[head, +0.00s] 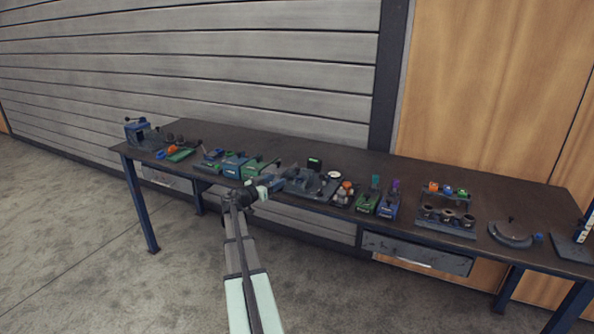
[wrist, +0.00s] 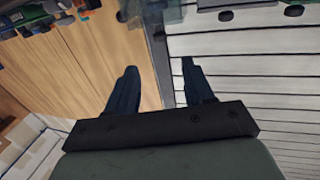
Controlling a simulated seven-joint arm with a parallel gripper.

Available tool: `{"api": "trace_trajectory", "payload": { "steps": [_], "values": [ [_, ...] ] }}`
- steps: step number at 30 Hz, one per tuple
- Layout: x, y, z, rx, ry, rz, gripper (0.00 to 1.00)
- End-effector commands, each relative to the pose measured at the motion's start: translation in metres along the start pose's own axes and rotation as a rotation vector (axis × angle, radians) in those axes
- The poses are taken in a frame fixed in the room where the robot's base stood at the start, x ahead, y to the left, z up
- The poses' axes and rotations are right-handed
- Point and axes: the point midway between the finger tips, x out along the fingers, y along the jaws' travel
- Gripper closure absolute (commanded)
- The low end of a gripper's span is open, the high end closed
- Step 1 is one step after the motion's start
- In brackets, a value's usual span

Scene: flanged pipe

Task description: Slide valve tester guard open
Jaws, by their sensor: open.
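My gripper (head: 272,184) is at the front edge of the workbench, in front of a dark grey fixture (head: 308,184) in the middle. In the wrist view my gripper (wrist: 159,66) has its two dark fingers apart with nothing between them. A pale see-through panel (wrist: 160,12), which may be the guard, shows at the top of the wrist view, beyond the fingertips and apart from them. I cannot tell for sure which fixture is the valve tester; the gripper partly hides the bench there.
The dark workbench (head: 400,163) carries a blue-and-green fixture (head: 235,165) left of my gripper. Small green and blue units (head: 378,203) and a rack with round sockets (head: 447,218) stand to the right. A drawer (head: 415,252) hangs beneath. The floor in front is clear.

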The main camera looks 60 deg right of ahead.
Motion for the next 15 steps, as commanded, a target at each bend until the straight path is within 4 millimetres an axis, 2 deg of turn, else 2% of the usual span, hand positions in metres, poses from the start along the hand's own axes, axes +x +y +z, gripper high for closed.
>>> {"api": "trace_trajectory", "payload": {
  "steps": [5, 15],
  "values": [
    [0.021, -0.001, 0.000, 0.001, 0.000, 0.003, 0.48],
    [0.081, -0.001, 0.000, 0.000, -0.001, 0.003, 0.48]
  ]
}}
